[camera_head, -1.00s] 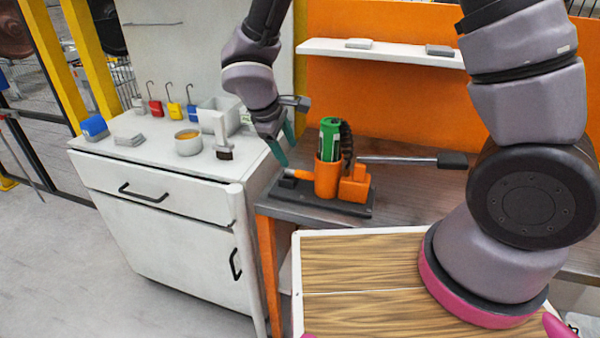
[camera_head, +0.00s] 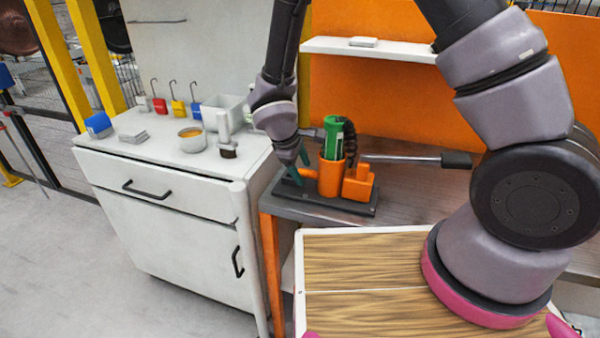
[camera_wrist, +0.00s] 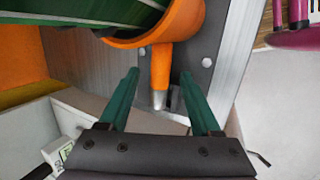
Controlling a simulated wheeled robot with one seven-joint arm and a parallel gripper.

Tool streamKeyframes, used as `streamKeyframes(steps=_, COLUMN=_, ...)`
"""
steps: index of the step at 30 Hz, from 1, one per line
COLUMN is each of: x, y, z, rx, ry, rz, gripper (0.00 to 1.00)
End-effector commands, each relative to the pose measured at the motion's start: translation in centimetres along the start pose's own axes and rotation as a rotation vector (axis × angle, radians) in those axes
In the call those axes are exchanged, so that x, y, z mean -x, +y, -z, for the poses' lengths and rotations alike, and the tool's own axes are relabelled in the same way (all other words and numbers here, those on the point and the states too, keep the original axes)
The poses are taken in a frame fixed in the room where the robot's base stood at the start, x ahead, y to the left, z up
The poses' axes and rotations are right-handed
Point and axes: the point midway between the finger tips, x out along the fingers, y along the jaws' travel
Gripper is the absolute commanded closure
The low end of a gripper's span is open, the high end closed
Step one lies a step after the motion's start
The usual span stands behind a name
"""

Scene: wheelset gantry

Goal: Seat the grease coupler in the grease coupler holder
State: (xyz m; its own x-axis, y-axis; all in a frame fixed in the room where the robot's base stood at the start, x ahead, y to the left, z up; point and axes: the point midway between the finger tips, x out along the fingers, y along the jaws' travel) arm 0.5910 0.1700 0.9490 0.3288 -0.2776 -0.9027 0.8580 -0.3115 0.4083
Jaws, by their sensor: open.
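An orange rod with a silver tip (camera_wrist: 160,72), which looks like the grease coupler, lies beside an orange cup (camera_head: 328,180) on a dark base plate (camera_head: 337,204). I cannot tell whether the rod is joined to the cup. A small dark block (camera_wrist: 178,98) is close by its tip and may be the coupler holder; whether they touch is unclear. My gripper (camera_head: 299,170) is open at the left of the cup. In the wrist view its teal fingers (camera_wrist: 160,78) are on either side of the rod, with gaps showing.
A green cylinder (camera_head: 334,135) stands in the orange cup, with a black coiled hose (camera_head: 350,142) beside it. A rod with a black grip (camera_head: 455,160) sticks out right. The white cabinet (camera_head: 170,240) at left holds a bowl (camera_head: 191,140) and several small items.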

Motion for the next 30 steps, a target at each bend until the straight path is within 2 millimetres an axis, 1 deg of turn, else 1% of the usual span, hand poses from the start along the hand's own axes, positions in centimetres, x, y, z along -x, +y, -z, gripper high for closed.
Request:
streamKeyframes(steps=24, x=-0.42, y=-0.19, z=0.05, rx=-0.001, ry=-0.001, rz=0.0, gripper=0.35)
streamKeyframes(steps=25, x=-0.41, y=-0.19, z=0.05, rx=-0.001, ry=-0.001, rz=0.0, gripper=0.39)
streamKeyframes(steps=26, x=-0.41, y=-0.19, z=0.05, rx=-0.001, ry=-0.001, rz=0.0, gripper=0.51)
streamKeyframes(steps=27, x=-0.41, y=-0.19, z=0.05, rx=-0.001, ry=-0.001, rz=0.0, gripper=0.66)
streamKeyframes(steps=30, x=-0.41, y=-0.21, z=0.05, rx=-0.001, ry=0.0, rz=0.0, gripper=1.0)
